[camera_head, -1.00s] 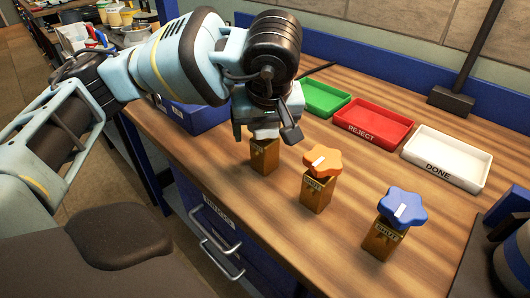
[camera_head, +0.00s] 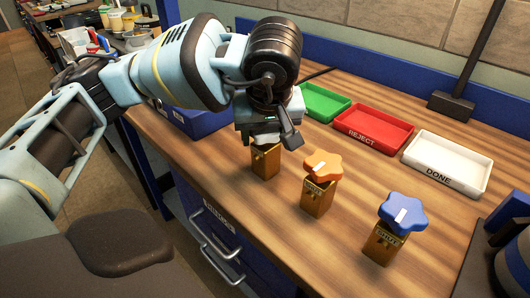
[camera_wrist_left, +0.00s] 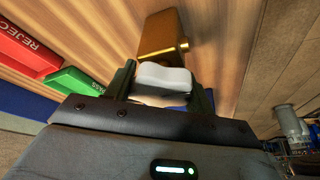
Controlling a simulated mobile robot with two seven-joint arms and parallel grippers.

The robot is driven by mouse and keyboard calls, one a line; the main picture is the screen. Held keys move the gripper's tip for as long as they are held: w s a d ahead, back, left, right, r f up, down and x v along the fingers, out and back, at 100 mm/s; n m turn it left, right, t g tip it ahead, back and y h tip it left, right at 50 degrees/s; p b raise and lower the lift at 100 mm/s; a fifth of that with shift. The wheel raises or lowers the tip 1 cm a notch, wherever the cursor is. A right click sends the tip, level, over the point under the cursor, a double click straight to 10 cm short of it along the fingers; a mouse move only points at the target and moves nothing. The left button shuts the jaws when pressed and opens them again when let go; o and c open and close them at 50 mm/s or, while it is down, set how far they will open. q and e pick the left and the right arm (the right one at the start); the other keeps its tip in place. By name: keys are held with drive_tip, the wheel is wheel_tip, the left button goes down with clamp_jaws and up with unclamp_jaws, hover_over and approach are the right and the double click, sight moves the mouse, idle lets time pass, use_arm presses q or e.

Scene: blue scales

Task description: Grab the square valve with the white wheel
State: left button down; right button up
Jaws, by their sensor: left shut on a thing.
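The square valve with the white wheel has a brass-coloured body (camera_head: 266,163) and stands upright on the wooden bench in the head view, left of the other valves. My left gripper (camera_head: 265,138) is above it, pointing down, and hides most of its wheel there. In the left wrist view, the white wheel (camera_wrist_left: 163,80) sits between the two dark fingers of my left gripper (camera_wrist_left: 162,88), which are shut on it. The brass body (camera_wrist_left: 163,35) shows beyond the wheel. My right gripper is not in view.
An orange-wheeled valve (camera_head: 321,167) stands close on the right, and a blue-wheeled valve (camera_head: 403,213) farther right. Behind are a green tray (camera_head: 322,112), a red REJECT tray (camera_head: 372,140) and a white DONE tray (camera_head: 447,174). A blue bin (camera_head: 200,122) is behind my left arm.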

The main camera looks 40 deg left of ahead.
use_arm(q)
drive_tip(key=shift+r, duration=0.1)
drive_tip(key=shift+r, duration=0.35)
drive_tip(key=v, duration=0.3)
drive_tip(key=shift+a+r, duration=0.1)
drive_tip(key=shift+a, duration=0.05)
drive_tip(key=s+d+p, duration=0.1)
drive_tip(key=s+d, duration=0.2)
drive_tip(key=s, duration=0.3)
drive_tip(key=s+d+r+p, duration=0.1)
drive_tip(key=s+d, duration=0.2)
drive_tip(key=s, duration=0.4)
drive_tip(key=shift+s+d, duration=0.25)
drive_tip(key=shift+d, duration=0.05)
drive_tip(key=shift+s, duration=0.1)
